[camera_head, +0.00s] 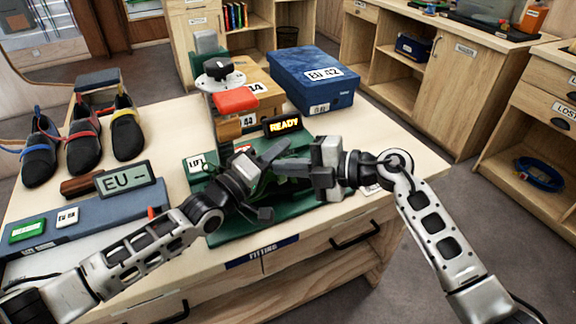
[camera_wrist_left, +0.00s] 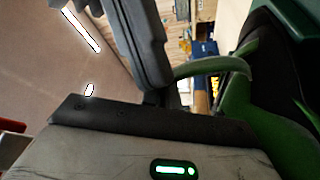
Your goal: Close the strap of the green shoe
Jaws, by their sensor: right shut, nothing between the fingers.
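The green shoe (camera_wrist_left: 236,105) fills the right side of the left wrist view, green with a black part. Its green strap (camera_wrist_left: 212,66) arches out to the left toward a dark finger of my left gripper; I cannot tell whether they touch. In the head view the shoe is largely hidden behind the grippers above the green mat (camera_head: 250,227). My left gripper (camera_head: 272,155) reaches in from the left over the mat; whether its jaws are open is unclear. My right gripper (camera_head: 285,168) is shut and empty, pointing left close beside the left one.
A stand with a red block (camera_head: 236,100) and a READY display (camera_head: 283,125) stand behind the mat. A blue box (camera_head: 312,76) is at the back. Several dark shoes (camera_head: 83,145) and an EU display (camera_head: 124,179) are at left. The table's right corner is clear.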

